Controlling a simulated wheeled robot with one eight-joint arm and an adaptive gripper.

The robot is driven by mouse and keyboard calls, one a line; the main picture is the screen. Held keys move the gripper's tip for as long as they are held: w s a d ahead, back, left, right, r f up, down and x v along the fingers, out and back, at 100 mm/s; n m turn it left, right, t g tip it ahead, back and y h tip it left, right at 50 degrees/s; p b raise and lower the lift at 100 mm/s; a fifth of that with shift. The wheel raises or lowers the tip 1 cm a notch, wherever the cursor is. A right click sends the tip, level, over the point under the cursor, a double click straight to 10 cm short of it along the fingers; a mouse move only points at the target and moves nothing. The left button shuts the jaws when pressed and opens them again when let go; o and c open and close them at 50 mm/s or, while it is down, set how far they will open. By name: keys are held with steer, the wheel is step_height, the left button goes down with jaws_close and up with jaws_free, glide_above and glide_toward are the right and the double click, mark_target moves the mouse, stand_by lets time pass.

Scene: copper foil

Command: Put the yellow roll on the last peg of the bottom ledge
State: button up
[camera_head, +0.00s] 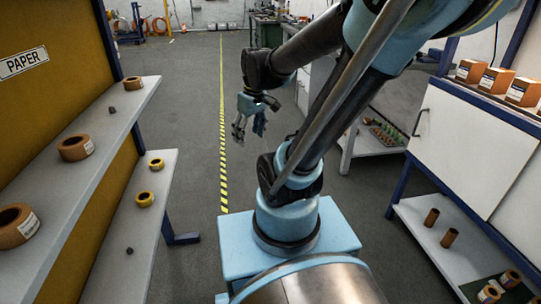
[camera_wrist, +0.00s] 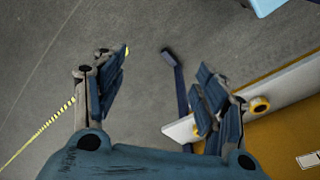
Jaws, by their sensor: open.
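Two yellow rolls, one farther back (camera_head: 156,164) and one nearer (camera_head: 145,199), sit on the bottom ledge (camera_head: 113,262) of the left rack. A bare dark peg (camera_head: 129,250) stands nearer the front of that ledge. A yellow roll (camera_wrist: 259,105) also shows on a pale ledge in the wrist view, right of my fingers. My gripper (camera_head: 247,131) hangs over the floor, to the right of the rack and apart from it. In the wrist view my gripper (camera_wrist: 160,92) is open, with only floor and part of the rack between its fingers.
The upper ledge (camera_head: 85,127) holds brown rolls (camera_head: 75,147) and a dark peg (camera_head: 112,109). At right, a white cabinet (camera_head: 470,145) carries boxes (camera_head: 497,80); its low shelf (camera_head: 430,235) holds brown cylinders and yellow-brown rolls (camera_head: 510,279). Floor along the striped line (camera_head: 223,150) is clear.

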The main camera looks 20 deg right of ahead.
steer(key=s+d+f+m+t+h, duration=0.1)
steer(key=s+d+f+m, duration=0.3)
steer(key=s, duration=0.4)
steer(key=shift+s+d+f+m, duration=0.15)
steer(key=shift+s+d+m, duration=0.15)
steer(key=shift+d+m, duration=0.7)
steer(key=shift+a, duration=0.25)
